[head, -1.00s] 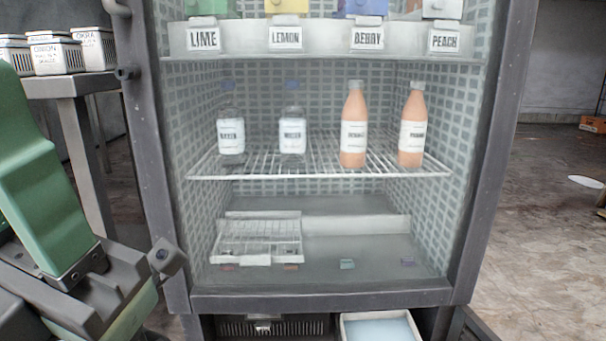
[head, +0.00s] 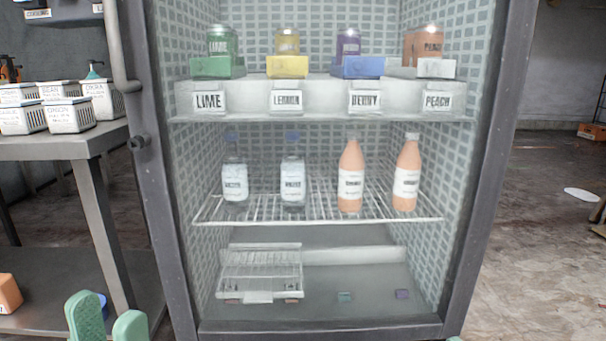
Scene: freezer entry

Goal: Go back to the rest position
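My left gripper (head: 108,322) shows at the bottom left edge of the head view, its two green fingertips pointing up. The fingers are apart with a gap between them, and nothing is seen held. They are in front of the lower part of the grey table and left of the glass-fronted freezer (head: 172,262), apart from its frame as far as I can see. Of my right gripper, at most a tiny green sliver shows at the bottom edge right of centre; its fingers cannot be made out.
Several bottles (head: 351,178) stand on the wire shelf behind the glass, below the labelled row (head: 320,98) of coloured containers. White tubs (head: 72,113) stand on the grey table (head: 60,146) at left. The floor (head: 545,240) at right is mostly open.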

